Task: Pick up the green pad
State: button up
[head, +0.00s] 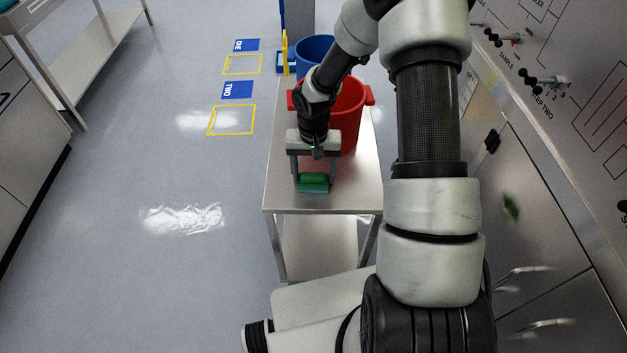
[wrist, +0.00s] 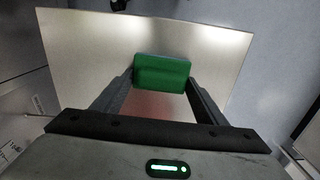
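The green pad (head: 313,183) lies near the front edge of the top of a metal cart (head: 355,188). It also shows in the wrist view (wrist: 162,73), a rounded green block on a bare metal surface. My gripper (head: 313,176) is above the pad, pointing down, with its fingers spread wide. In the wrist view my gripper (wrist: 162,82) has one dark fingertip by each end of the pad. Any gap between the fingertips and the pad is too small to tell. The pad's underside is hidden.
A red bin (head: 349,112) stands on the cart just behind my gripper, with a blue bin (head: 316,50) farther back. A panelled cabinet (head: 530,235) lines the right side. Open floor (head: 150,180) with yellow-marked squares lies to the left.

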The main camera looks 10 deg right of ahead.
aim_at(314, 172)
jog(key=shift+c, duration=0.7)
notch_tip(314, 172, up, 10)
jog(key=shift+r+p, duration=0.1)
jog(key=shift+p, duration=0.25)
jog(key=o, duration=0.4)
jog(key=c, duration=0.8)
jog(key=shift+o, duration=0.2)
